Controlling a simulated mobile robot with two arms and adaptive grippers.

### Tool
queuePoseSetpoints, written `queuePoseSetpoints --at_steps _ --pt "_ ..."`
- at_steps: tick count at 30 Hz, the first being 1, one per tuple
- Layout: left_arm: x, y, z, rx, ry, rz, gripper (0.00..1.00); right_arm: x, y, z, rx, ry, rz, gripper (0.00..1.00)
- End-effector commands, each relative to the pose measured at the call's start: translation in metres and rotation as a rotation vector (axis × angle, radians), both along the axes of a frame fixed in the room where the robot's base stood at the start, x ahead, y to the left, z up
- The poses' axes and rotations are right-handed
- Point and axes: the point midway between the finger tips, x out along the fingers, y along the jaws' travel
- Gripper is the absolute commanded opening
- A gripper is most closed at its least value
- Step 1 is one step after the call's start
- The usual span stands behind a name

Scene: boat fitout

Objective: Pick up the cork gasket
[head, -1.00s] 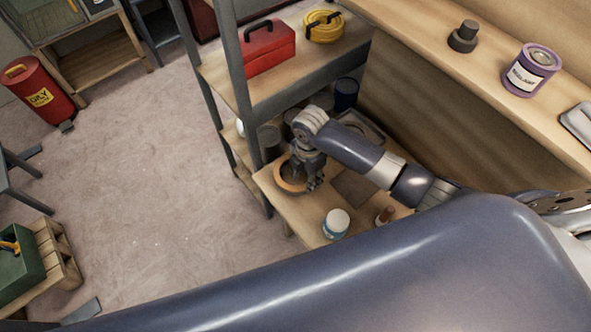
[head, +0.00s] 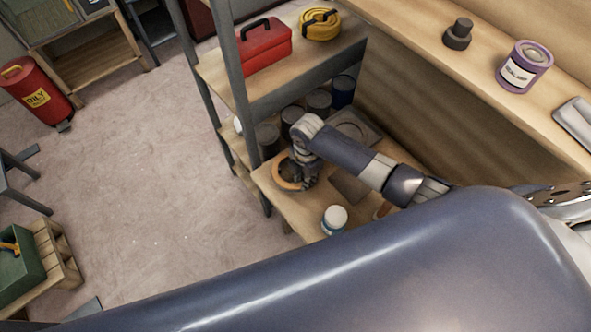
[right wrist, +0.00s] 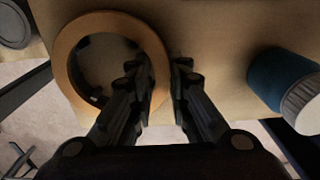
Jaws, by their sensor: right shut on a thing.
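The cork gasket is a tan-orange ring (head: 284,184) at the left end of the low wooden bench in the head view. It also shows as a large ring in the right wrist view (right wrist: 68,68). My right gripper (head: 304,181) reaches down over the ring's right side. In the right wrist view, its dark fingers (right wrist: 163,72) are on either side of the ring's right rim, shut on it. Part of the rim is hidden by the fingers. I cannot tell whether the ring touches the bench. My left gripper is not in view.
A white-capped blue jar (head: 334,220) stands on the bench near the ring, and appears at right in the wrist view. A flat dark square (head: 351,184) lies beside the gripper. Dark cans (head: 318,101) stand behind. A shelf post (head: 242,90) rises close at left.

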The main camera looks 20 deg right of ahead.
Motion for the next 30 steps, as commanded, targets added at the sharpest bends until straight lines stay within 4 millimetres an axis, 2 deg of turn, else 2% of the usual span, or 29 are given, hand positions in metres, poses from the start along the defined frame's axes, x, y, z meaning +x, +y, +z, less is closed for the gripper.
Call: queuePoseSetpoints --at_steps 8,13,16,30 --pt "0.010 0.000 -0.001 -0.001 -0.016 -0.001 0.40 0.001 0.000 0.005 0.000 -0.002 0.000 0.00" --pt "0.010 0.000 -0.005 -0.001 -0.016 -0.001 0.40 0.002 -0.001 0.020 0.000 -0.004 0.000 0.00" --pt "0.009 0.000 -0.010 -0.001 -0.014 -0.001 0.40 0.002 0.000 0.036 0.001 -0.005 0.002 0.00" --pt "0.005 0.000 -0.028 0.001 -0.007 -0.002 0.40 -0.106 0.046 0.043 0.003 0.001 0.004 0.00"
